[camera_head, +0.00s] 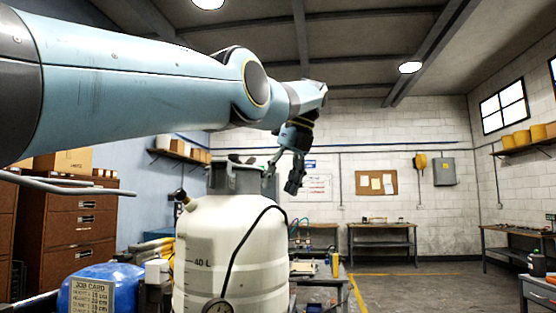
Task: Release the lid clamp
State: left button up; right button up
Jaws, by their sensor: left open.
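A large cream-white tank (225,250) marked "40 L" stands upright just in front of me, with a black hose down its side. Its lid, with a dark grey collar-like fitting (235,177), is at the top; I cannot tell clearly which part is the clamp. My left arm reaches in from the left above the tank. My left gripper (283,182) points down, open and empty, just right of the lid fitting. I cannot tell whether it touches the fitting. My right gripper is not in view.
A blue container (100,287) with a job card stands left of the tank, before brown drawer cabinets (78,222). Workbenches (382,236) line the back wall and another bench (540,290) is at right. The floor at right is mostly clear.

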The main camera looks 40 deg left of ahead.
pick_arm(q)
jog(key=shift+g, duration=0.3)
jog(key=shift+d+f, duration=0.2)
jog(key=shift+f, duration=1.05)
jog(key=shift+d+f, duration=0.15)
jog(key=shift+f, duration=1.1)
jog(key=shift+f, duration=0.1)
